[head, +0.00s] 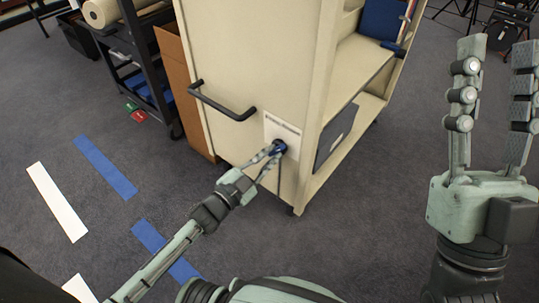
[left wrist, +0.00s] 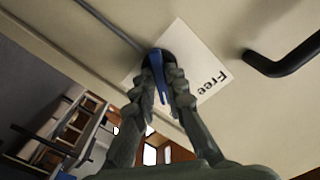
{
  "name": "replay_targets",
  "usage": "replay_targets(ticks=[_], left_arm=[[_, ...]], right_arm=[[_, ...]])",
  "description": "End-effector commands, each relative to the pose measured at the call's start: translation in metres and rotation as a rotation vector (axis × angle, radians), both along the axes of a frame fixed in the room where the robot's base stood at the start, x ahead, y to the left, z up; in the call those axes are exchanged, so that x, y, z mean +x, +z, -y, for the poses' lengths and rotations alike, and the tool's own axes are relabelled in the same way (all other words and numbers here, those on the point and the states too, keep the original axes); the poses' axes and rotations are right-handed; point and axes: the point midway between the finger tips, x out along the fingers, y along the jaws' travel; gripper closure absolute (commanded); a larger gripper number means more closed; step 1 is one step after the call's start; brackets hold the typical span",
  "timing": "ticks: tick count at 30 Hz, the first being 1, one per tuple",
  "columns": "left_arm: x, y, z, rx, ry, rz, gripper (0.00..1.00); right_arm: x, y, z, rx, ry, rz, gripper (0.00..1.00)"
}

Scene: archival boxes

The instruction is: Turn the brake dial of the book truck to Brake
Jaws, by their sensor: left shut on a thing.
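The cream book truck (head: 255,60) stands in the middle of the head view. Its brake dial (head: 280,146) is dark with a blue handle, on a white label plate (head: 290,130) on the end panel. In the left wrist view the blue handle (left wrist: 157,62) sits between my left fingertips, and the plate (left wrist: 205,80) reads "Free" beside the dial. My left gripper (head: 274,150) is shut on the dial handle. The dial's other label is hidden or unreadable. My right gripper (head: 495,55) is raised at the right, its fingers apart and empty.
A black push handle (head: 222,103) juts from the truck's end panel, left of the dial. A brown panel (head: 185,95) and a dark rack (head: 140,60) stand to the left. Blue and white floor strips (head: 105,167) lie on the grey carpet. Open carpet lies right of the truck.

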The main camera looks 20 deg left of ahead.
Motion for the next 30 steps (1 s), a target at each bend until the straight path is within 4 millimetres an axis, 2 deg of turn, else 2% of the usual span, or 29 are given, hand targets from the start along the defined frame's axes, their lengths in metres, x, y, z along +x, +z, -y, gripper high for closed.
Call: replay_targets(ticks=[7, 8, 12, 23, 26, 30], left_arm=[[0.0, 0.001, 0.0, 0.003, -0.001, 0.002, 1.0], [0.0, 0.001, 0.0, 0.002, -0.001, 0.003, 0.84], [0.0, 0.0, 0.0, 0.002, -0.001, 0.001, 0.67], [-0.004, -0.001, -0.002, 0.0, 0.0, -0.001, 0.67], [-0.016, -0.001, -0.006, 0.001, 0.0, -0.002, 0.67], [-0.043, -0.002, -0.016, 0.003, 0.0, -0.004, 0.67]], right_arm=[[0.0, 0.0, 0.0, 0.0, 0.0, -0.001, 0.6], [0.0, 0.0, 0.0, 0.0, 0.0, -0.001, 0.6], [0.0, 0.0, 0.0, 0.0, 0.0, -0.001, 0.6], [0.0, 0.0, 0.0, 0.002, 0.0, -0.003, 0.6], [0.0, 0.0, 0.0, 0.002, 0.001, -0.002, 0.6], [0.0, 0.0, 0.0, 0.001, 0.0, -0.001, 0.6]])
